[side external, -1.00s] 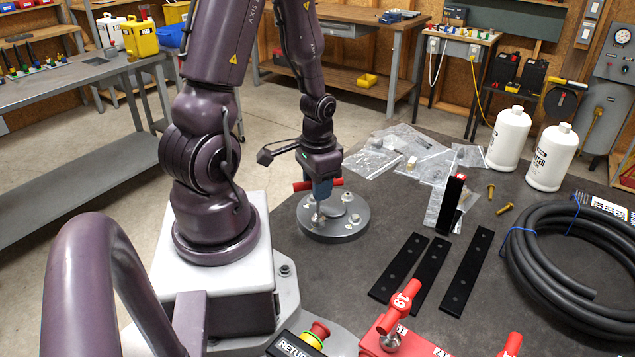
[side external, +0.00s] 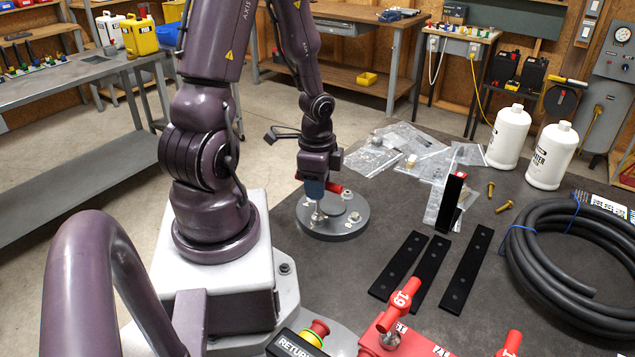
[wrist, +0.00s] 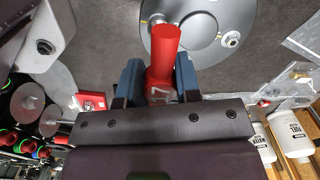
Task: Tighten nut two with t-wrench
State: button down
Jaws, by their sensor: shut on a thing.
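My gripper (side external: 315,190) is shut on the red handle of a t-wrench (side external: 333,187), above a round grey flange (side external: 345,226). In the wrist view, the handle (wrist: 165,52), marked 17, sits between the two blue fingers (wrist: 159,78). The wrench's metal shaft points down to the left part of the flange. I cannot tell whether its socket is seated on a nut. Other nuts show on the flange, one at its right (side external: 355,217). The wrist view shows the flange (wrist: 205,55) beyond the handle, with a nut (wrist: 231,39).
A red wrench marked 19 (side external: 402,302) stands in a red holder at the front. Black bars (side external: 398,266) lie right of the flange, with a black upright piece (side external: 450,203) behind. Plastic bags (side external: 405,148), bolts (side external: 504,207), white bottles (side external: 508,137) and a coiled hose (side external: 570,260) occupy the table.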

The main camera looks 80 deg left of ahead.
jog(key=m, duration=0.4)
jog(key=shift+f, duration=0.15)
jog(key=shift+d+m, duration=0.1)
jog(key=shift+m, duration=0.9)
jog(key=m, duration=0.2)
jog(key=shift+m, duration=0.3)
jog(key=shift+r, duration=1.1)
jog(key=shift+r, duration=0.1)
